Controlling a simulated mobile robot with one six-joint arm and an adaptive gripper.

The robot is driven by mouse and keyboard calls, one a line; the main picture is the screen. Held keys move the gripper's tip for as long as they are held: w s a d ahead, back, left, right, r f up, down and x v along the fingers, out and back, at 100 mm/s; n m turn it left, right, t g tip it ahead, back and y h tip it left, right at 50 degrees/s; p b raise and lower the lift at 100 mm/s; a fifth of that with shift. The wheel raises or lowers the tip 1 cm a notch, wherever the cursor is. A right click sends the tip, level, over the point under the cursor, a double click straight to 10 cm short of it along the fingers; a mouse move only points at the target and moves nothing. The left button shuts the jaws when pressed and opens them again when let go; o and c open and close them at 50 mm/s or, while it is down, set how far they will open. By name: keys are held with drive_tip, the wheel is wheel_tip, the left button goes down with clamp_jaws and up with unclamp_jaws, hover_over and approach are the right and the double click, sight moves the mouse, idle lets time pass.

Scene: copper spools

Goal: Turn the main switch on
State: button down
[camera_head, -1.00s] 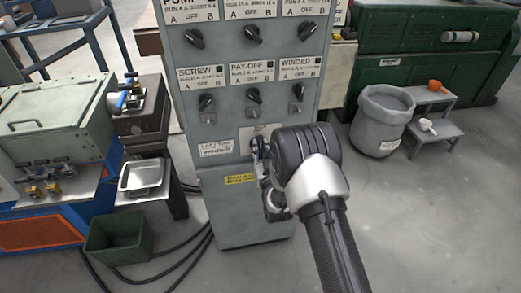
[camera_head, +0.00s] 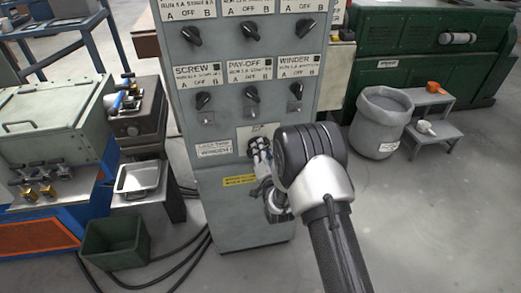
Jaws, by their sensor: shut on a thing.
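The main switch (camera_head: 254,144) is a dark knob low on the grey control cabinet (camera_head: 215,170), beneath a pale label plate that my arm partly covers. My gripper (camera_head: 260,147) is at this knob, its fingers closed on it. The fingers hide much of the knob, so its exact pointing direction cannot be told.
Above are rows of dark selector knobs, including one under PAY-OFF (camera_head: 252,92). A white label (camera_head: 215,149) sits left of the switch. A green bin (camera_head: 117,242) and cables lie on the floor at left. A grey barrel (camera_head: 383,120) and step stool (camera_head: 430,135) stand at right.

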drive_tip(key=m, duration=0.3)
drive_tip(key=shift+d+f+m, duration=0.1)
drive_tip(key=shift+f+m, duration=0.05)
drive_tip(key=shift+m, duration=0.15)
drive_tip(key=shift+f+m, duration=0.15)
drive_tip(key=shift+m, duration=1.65)
drive_tip(key=c, duration=1.5)
unclamp_jaws()
drive_tip(key=v, duration=1.2)
